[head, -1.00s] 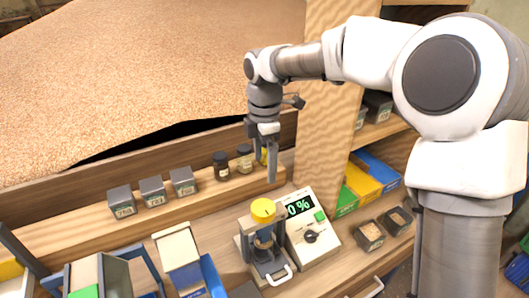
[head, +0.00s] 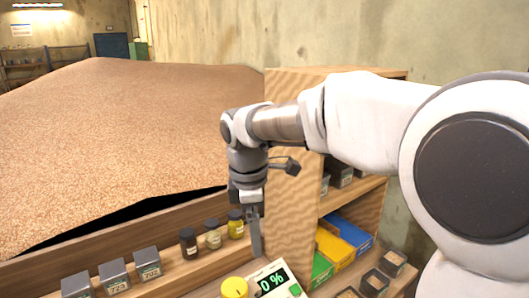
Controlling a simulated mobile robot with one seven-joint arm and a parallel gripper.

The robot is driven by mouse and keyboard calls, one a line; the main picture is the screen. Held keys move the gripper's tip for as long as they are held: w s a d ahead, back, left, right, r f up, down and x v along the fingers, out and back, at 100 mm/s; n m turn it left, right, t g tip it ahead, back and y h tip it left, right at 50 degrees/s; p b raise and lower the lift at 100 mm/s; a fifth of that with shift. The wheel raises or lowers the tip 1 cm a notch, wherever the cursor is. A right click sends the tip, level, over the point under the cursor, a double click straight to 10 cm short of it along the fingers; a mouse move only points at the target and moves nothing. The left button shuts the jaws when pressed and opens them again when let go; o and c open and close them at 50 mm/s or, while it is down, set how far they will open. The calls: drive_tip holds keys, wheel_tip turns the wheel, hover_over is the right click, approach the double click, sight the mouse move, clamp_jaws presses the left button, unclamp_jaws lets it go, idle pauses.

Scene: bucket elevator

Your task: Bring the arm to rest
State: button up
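My gripper (head: 254,238) hangs fingers-down from my arm in the head view, in front of the wooden post. Its fingers overlap each other from this side, so I cannot tell whether they are open or shut. No object shows in them. Below it are a device with a yellow round cap (head: 234,288) and a meter (head: 272,281) whose display reads "0 %". The lower part of both is cut off by the picture's bottom edge.
A ledge at left holds grey labelled boxes (head: 115,276) and three small jars (head: 213,234). A grain heap (head: 130,150) lies behind. At right, shelves hold blue, yellow (head: 335,248) and green bins and open sample boxes (head: 375,282).

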drive_tip(key=s+d+r+m+t, duration=0.1)
drive_tip(key=s+d+m+t, duration=0.3)
drive_tip(key=s+d+m, duration=1.3)
drive_tip(key=shift+s+m+y, duration=0.3)
drive_tip(key=shift+s+m, duration=0.8)
drive_tip(key=shift+s, duration=0.05)
